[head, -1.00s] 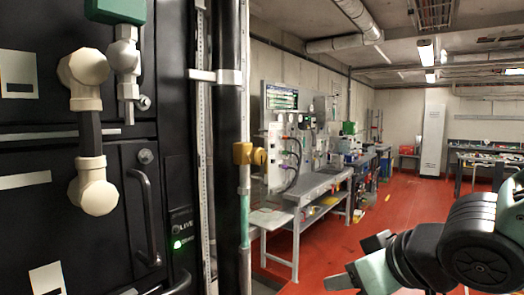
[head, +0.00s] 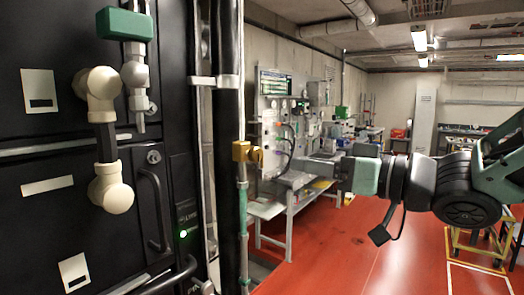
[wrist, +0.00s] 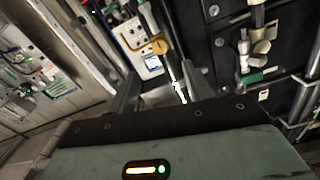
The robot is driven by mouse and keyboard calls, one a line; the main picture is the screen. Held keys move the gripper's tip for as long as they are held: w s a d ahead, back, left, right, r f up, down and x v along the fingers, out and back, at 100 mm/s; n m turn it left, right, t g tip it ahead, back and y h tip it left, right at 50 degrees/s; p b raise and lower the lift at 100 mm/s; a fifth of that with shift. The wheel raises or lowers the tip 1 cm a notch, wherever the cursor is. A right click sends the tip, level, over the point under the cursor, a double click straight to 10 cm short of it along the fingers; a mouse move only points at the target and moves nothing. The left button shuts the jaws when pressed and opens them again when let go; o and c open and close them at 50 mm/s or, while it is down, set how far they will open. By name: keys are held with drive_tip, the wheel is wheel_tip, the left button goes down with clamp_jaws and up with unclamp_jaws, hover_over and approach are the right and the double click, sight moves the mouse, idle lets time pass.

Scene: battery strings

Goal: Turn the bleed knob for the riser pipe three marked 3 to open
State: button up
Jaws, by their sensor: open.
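A yellow brass-coloured fitting with a round knob (head: 243,151) sits on a thin vertical pipe (head: 243,205) with a teal section, right of the black column. A yellow round part, likely the same knob, also shows in the wrist view (wrist: 160,46), ahead of the fingers and near a thin pipe. I cannot read a number 3 anywhere, so I cannot tell which riser is pipe three. My gripper (head: 290,171) is open, pointing left, to the right of the yellow fitting and apart from it. In the wrist view its fingers (wrist: 160,88) are spread with nothing between them.
The black cabinet (head: 45,145) at left carries white elbow fittings (head: 110,188), a green handle (head: 125,23) and a black bar handle (head: 155,205). A black column (head: 229,120) stands beside it. A workbench (head: 270,208) lies behind my gripper.

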sight(258, 155)
drive_tip(key=p+x, duration=0.3)
drive_tip(key=x, duration=0.6)
drive_tip(key=shift+w+a+r, duration=0.15)
drive_tip(key=shift+w+a, duration=0.05)
drive_tip(key=shift+a, duration=0.1)
drive_tip(key=shift+w+a+p, duration=0.3)
drive_tip(key=shift+w+a, duration=0.15)
drive_tip(key=shift+a, duration=0.15)
drive_tip(key=c, duration=1)
